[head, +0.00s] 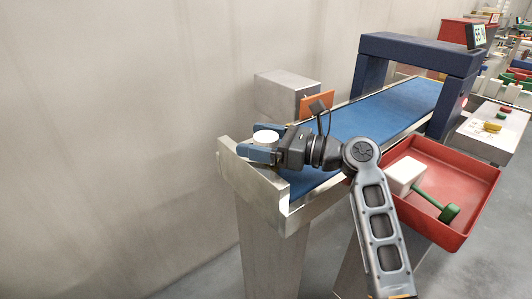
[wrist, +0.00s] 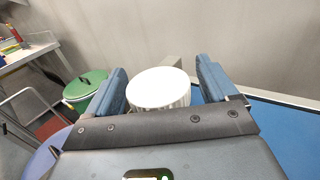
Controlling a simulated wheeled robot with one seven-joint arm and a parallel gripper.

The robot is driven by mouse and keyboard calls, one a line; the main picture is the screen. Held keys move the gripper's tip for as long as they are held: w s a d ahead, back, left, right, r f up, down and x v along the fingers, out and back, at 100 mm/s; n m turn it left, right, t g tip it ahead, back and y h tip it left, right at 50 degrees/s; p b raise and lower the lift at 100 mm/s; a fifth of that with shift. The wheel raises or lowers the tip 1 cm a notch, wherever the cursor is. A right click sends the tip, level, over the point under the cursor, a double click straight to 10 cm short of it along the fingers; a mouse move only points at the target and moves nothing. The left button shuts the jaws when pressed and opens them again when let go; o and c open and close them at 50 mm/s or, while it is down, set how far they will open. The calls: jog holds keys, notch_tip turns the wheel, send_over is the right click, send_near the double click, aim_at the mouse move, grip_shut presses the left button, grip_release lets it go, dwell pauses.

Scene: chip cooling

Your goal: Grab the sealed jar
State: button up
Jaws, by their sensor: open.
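The sealed jar shows as a white round lid (head: 265,137) at the near left end of the blue conveyor in the head view. In the wrist view the white lid (wrist: 158,88) lies between the two blue fingers, with ribbed pale sides below it. My gripper (head: 262,144) is open, with one finger on either side of the jar. In the wrist view my gripper (wrist: 165,85) shows a gap between the jar and the right finger; the left finger is closer to the jar, and I cannot tell whether it touches. The jar's lower part is hidden.
The blue conveyor (head: 375,112) runs back under a dark blue arch (head: 420,50). A red tray (head: 455,184) with a white box (head: 405,175) and a green tool (head: 437,205) stands right of it. A grey block (head: 285,95) stands behind. A green-lidded bin (wrist: 84,88) is at left in the wrist view.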

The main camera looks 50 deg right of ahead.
jog(key=shift+w, duration=0.1)
jog(key=shift+c, duration=0.2)
jog(key=c, duration=1)
jog(key=shift+c, duration=0.5)
jog(key=shift+r, duration=0.15)
